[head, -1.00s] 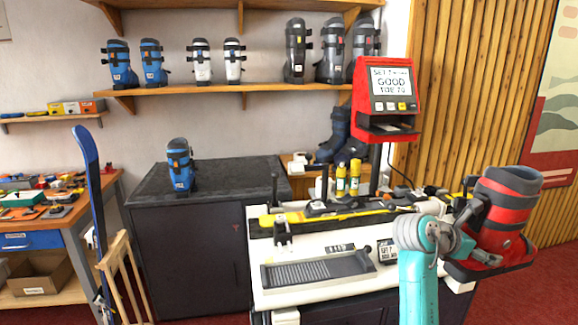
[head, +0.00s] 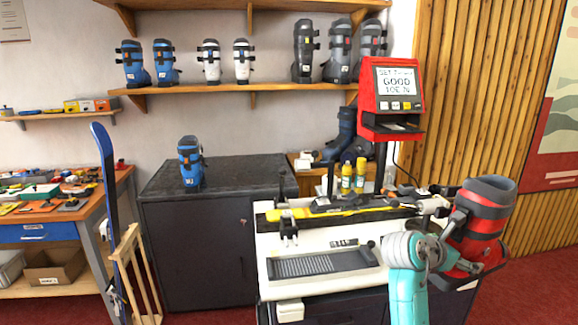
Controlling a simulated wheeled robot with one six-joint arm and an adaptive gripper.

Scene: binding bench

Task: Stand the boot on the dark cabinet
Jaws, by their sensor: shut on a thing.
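A red and dark grey ski boot (head: 484,222) is upright at the right of the head view, held off the floor beside the white bench. My gripper (head: 454,238) is shut on this boot at its left side; its fingertips are mostly hidden by the boot and arm. The dark cabinet (head: 200,255) stands left of the bench. A blue boot (head: 190,162) stands on the left part of its top (head: 240,174).
The cabinet top is clear right of the blue boot. The white bench (head: 330,290), with a yellow ski fixture (head: 335,212) and red display unit (head: 392,95), lies between the held boot and the cabinet. A blue ski (head: 104,170) leans left of the cabinet.

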